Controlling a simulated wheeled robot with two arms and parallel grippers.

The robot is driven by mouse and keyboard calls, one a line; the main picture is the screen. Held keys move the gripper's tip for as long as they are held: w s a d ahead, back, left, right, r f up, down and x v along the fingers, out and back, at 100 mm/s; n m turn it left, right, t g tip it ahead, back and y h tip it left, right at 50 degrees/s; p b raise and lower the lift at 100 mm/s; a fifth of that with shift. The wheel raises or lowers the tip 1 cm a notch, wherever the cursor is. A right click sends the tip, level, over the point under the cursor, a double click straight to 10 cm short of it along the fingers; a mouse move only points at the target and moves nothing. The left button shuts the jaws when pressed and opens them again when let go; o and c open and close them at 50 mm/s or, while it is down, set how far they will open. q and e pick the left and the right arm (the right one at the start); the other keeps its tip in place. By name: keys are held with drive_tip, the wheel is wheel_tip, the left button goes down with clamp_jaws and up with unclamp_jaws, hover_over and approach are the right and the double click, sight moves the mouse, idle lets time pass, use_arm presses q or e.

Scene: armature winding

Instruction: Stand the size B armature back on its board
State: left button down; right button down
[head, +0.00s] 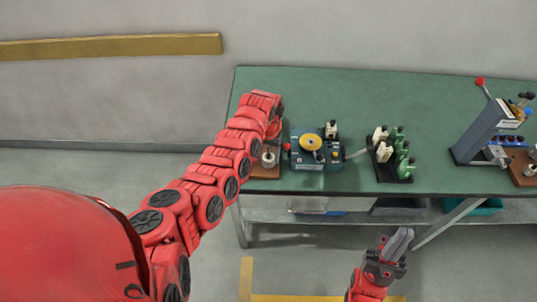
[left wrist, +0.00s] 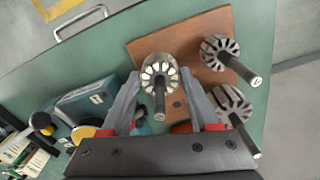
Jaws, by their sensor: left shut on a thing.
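In the left wrist view a round slotted armature (left wrist: 158,72) with pale slots and a dark shaft sits between the fingers of my left gripper (left wrist: 162,85), which is shut on it. It is over the brown board (left wrist: 142,48); whether it touches the board I cannot tell. Two other armatures, one at the upper right (left wrist: 218,48) and one at the lower right (left wrist: 230,102), stand on or beside the board. In the head view the board (head: 264,173) is partly hidden by my left arm. My right gripper (head: 397,244) is in front of the table, seemingly empty.
A blue device (head: 307,160) with a yellow disc stands just right of the board. Further right are a black rack (head: 393,171) with green and cream pieces and a grey lever press (head: 480,130). The green table (head: 350,95) is clear at the back.

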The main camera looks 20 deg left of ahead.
sight(269, 147)
use_arm(q)
drive_tip(key=shift+c, duration=0.3)
unclamp_jaws()
idle(0.4)
drive_tip(key=shift+r+p, duration=0.75)
drive_tip(key=shift+r, duration=0.3)
drive_tip(key=shift+r+p, duration=0.7)
drive_tip(key=shift+r, duration=0.55)
